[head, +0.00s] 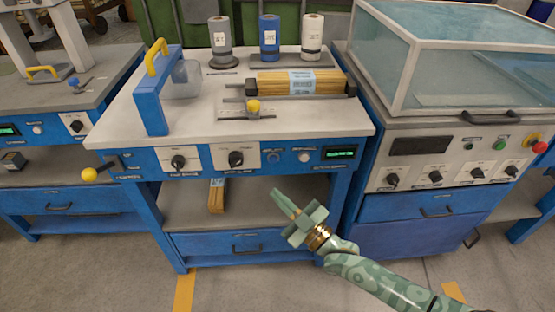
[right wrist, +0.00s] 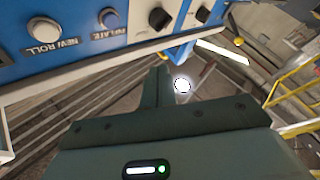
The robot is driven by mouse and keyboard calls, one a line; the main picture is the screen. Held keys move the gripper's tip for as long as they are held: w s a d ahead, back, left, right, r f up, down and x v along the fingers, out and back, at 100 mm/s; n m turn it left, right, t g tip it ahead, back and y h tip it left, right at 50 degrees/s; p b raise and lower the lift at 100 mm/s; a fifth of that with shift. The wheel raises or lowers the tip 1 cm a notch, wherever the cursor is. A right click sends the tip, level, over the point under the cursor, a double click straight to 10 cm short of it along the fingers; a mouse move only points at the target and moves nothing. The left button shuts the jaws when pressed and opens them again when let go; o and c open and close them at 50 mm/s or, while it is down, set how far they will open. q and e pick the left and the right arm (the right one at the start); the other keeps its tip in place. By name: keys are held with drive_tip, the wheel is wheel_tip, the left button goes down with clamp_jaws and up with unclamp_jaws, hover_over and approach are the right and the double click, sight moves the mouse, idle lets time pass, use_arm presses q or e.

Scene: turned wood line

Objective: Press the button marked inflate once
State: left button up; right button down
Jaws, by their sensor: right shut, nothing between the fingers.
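The inflate button (head: 273,156) is a small round blue button on the blue front panel of the middle bench. In the right wrist view the inflate button (right wrist: 108,18) is at the upper left, with its label beside it. My right gripper (head: 284,201) is shut and empty, in front of the bench and below the panel, pointing up and left. It is apart from the button. Its shut fingers also show in the right wrist view (right wrist: 160,85). My left gripper is not in view.
The pale new roll button (right wrist: 43,33) is beside the inflate button; it also shows in the head view (head: 304,156). Two black knobs (head: 178,162) (head: 236,158) and a green display (head: 340,153) share the panel. A yellow-knobbed lever (head: 89,174) sticks out at left.

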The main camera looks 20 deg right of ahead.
drive_tip(key=shift+d, duration=0.1)
use_arm(q)
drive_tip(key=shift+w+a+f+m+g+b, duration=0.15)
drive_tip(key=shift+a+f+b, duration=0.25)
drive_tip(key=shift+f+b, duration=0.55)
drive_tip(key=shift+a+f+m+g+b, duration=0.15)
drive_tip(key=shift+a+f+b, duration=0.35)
drive_tip(key=shift+b, duration=0.7)
use_arm(e)
approach(273, 159)
drive_tip(key=shift+w+a+r, duration=0.3)
drive_tip(key=shift+w+a, duration=0.4)
drive_tip(key=shift+a, duration=0.05)
drive_tip(key=shift+w+a+r, duration=0.25)
drive_tip(key=shift+w+a, duration=0.45)
drive_tip(key=shift+a, duration=0.05)
drive_tip(key=shift+w+a+r, duration=0.3)
drive_tip(key=shift+w+a, duration=0.4)
drive_tip(key=shift+a, duration=0.05)
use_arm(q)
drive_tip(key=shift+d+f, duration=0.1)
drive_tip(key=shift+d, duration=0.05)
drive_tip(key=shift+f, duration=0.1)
use_arm(e)
drive_tip(key=shift+w+d, duration=0.1)
drive_tip(key=shift+w, duration=0.3)
